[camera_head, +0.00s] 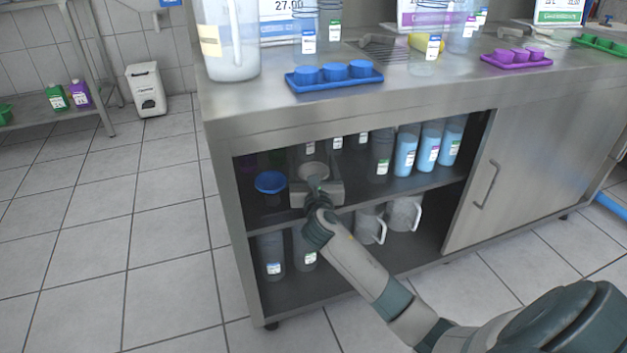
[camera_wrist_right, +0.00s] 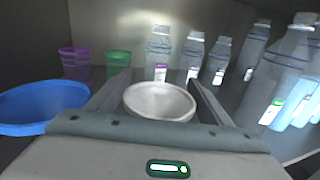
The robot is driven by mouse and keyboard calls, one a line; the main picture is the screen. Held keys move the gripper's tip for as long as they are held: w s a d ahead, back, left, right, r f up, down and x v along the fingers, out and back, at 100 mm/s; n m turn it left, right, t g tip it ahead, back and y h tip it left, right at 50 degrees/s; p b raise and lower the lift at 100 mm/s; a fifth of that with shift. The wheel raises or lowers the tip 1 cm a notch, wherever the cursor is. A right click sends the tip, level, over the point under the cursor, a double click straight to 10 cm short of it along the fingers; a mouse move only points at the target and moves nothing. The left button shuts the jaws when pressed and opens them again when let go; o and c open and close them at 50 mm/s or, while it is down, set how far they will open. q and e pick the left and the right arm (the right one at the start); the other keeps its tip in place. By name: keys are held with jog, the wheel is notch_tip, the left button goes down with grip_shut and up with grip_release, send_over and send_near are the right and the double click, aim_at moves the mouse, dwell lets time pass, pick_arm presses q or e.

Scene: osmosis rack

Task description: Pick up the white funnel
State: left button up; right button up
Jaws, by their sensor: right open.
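The white funnel (camera_wrist_right: 160,100) stands in the right wrist view between the two fingers of my right gripper (camera_wrist_right: 160,88). Its round rim faces up, and its lower part is hidden by the gripper body. In the head view the white funnel (camera_head: 313,171) shows on the upper shelf inside the steel cabinet, just beyond my right gripper (camera_head: 316,184). The right gripper is open, with one finger on each side of the funnel. I cannot tell whether either finger touches it. My left gripper is in neither view.
A blue funnel (camera_wrist_right: 42,104) sits close at the left of the gripper. Purple (camera_wrist_right: 75,63) and green (camera_wrist_right: 118,64) vessels and several bottles (camera_wrist_right: 192,55) stand behind. The cabinet shelf edge (camera_head: 400,192) and the steel worktop (camera_head: 420,95) bound the opening. Jugs (camera_head: 404,213) stand below.

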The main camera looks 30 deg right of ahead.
jog(key=shift+w, duration=0.1)
dwell(0.4)
jog(key=c, duration=0.8)
jog(key=shift+r, duration=0.15)
